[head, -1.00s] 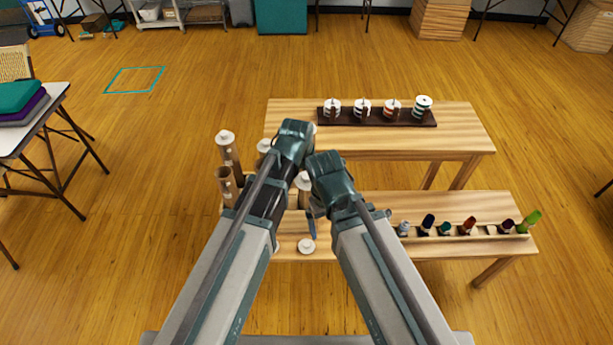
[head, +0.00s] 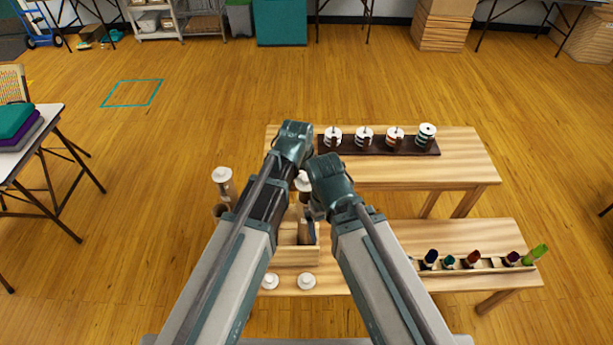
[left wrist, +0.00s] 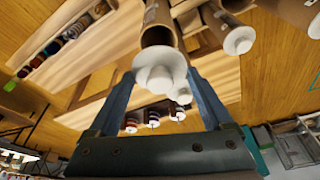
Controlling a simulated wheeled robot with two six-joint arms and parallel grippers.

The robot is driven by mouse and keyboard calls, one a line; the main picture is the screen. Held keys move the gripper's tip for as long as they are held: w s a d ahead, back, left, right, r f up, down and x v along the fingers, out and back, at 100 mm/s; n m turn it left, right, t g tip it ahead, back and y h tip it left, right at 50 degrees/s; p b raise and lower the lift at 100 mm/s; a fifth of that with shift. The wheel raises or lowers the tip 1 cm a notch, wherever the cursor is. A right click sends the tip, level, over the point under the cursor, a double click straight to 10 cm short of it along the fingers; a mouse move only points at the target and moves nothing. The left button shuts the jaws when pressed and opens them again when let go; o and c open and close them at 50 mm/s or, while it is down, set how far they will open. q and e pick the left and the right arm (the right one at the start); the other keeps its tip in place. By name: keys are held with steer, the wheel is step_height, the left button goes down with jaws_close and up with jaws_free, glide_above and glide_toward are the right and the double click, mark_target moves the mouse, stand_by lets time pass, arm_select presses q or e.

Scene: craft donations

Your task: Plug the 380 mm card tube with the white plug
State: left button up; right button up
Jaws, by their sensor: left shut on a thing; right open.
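My left gripper is shut on a white plug, which shows between its blue fingers (left wrist: 160,92) in the left wrist view. The held white plug (left wrist: 155,78) lines up with a brown card tube (left wrist: 160,28) behind it; I cannot tell whether it is seated. In the head view a white plug (head: 303,182) shows between my arms, while my left gripper is hidden. My right gripper (head: 315,213) is open, close beside it and partly hidden. A capped tube (head: 228,192) stands at the left. Tube lengths cannot be read.
A wooden crate (head: 290,257) stands on the near table, with two loose white plugs (head: 270,281) (head: 307,281) in front. A rack of coloured rolls (head: 480,264) lies right. Striped spools (head: 364,138) stand on the far table. The near table's right part is mostly clear.

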mark_target(306, 189)
arm_select(q)
steer(key=shift+f, duration=0.15)
step_height(306, 189, down, 6)
steer(key=b, duration=0.5)
steer(key=shift+r+b, duration=0.2)
steer(key=shift+b, duration=0.2)
steer(key=shift+f+b, duration=0.55)
stand_by(0.8)
steer(key=o, duration=1)
steer(key=shift+r, duration=0.1)
steer(key=p+v, duration=1)
steer(key=v, duration=0.1)
steer(key=shift+p, duration=0.4)
